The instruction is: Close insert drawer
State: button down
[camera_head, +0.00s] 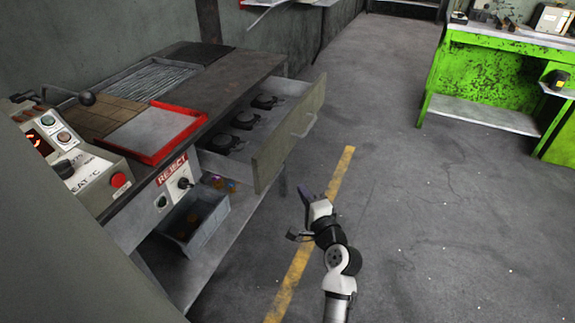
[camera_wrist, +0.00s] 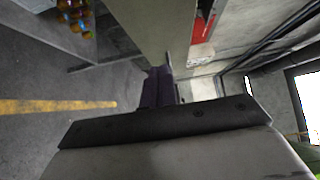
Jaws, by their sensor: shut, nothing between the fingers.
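The insert drawer (camera_head: 288,137) stands pulled out of the right side of the dark workbench. My gripper (camera_head: 304,192) is shut and empty, in front of the drawer and lower in the picture, apart from the handle there. In the wrist view the dark fingers (camera_wrist: 157,88) point at a grey-green panel (camera_wrist: 155,25), which looks like the drawer front. I cannot tell whether they touch it. The handle is not clear in the wrist view.
A red-rimmed tray (camera_head: 153,159) lies on the bench top. A grey reject bin (camera_head: 208,220) stands below, left of my gripper. A control box (camera_head: 75,150) is at the left. A green bench (camera_head: 490,75) stands far right. The floor between is clear, with a yellow line (camera_head: 292,275).

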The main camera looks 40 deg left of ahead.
jog(key=p, duration=0.2)
send_near(274, 160)
jog(key=w+a, duration=0.1)
jog(key=w, duration=0.3)
jog(key=shift+s+a+p, duration=0.25)
jog(key=shift+a, duration=0.7)
jog(key=shift+s+a+p, duration=0.25)
jog(key=shift+s+a, duration=0.05)
jog(key=shift+a, duration=0.65)
